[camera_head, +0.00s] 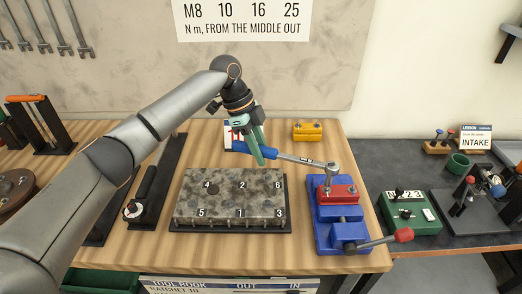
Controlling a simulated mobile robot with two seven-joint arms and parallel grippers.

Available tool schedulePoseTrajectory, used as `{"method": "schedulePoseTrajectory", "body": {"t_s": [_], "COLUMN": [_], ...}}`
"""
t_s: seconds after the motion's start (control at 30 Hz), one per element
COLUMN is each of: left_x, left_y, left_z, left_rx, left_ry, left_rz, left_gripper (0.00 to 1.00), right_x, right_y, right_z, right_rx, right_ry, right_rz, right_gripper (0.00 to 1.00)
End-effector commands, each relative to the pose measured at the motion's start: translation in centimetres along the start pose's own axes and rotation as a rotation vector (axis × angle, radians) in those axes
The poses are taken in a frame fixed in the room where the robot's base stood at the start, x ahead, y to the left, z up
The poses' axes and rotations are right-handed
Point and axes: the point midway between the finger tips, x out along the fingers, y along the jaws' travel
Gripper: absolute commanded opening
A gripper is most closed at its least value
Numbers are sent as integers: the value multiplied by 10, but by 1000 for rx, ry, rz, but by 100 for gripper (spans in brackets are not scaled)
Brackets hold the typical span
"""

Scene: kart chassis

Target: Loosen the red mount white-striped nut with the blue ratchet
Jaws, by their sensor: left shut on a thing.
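My left gripper (262,152) is shut on the blue ratchet (300,160) by its handle. The ratchet points right, and its round head is over the red mount (337,194), with a socket reaching down toward the mount's top. The red mount sits in a blue vise (326,235) at the right end of the wooden bench. The white-striped nut cannot be made out; the ratchet head and socket cover that spot. I cannot tell whether the socket is seated on a nut. My right gripper is out of view.
A speckled block (230,193) with numbered positions lies left of the vise. The vise's red-tipped handle (402,235) sticks out right. A yellow block (307,131) stands behind the ratchet. A green box (411,215) is on the dark table to the right.

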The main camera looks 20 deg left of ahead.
Motion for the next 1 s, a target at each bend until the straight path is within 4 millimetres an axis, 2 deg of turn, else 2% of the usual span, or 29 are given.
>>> {"method": "schedulePoseTrajectory", "body": {"t_s": [1.0], "left_x": [18], "left_y": [-1], "left_z": [6], "left_rx": [1], "left_ry": [4], "left_rz": [-3], "left_gripper": [0], "right_x": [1], "right_y": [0], "right_z": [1], "right_rx": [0], "right_ry": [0], "right_rz": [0], "right_gripper": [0]}}
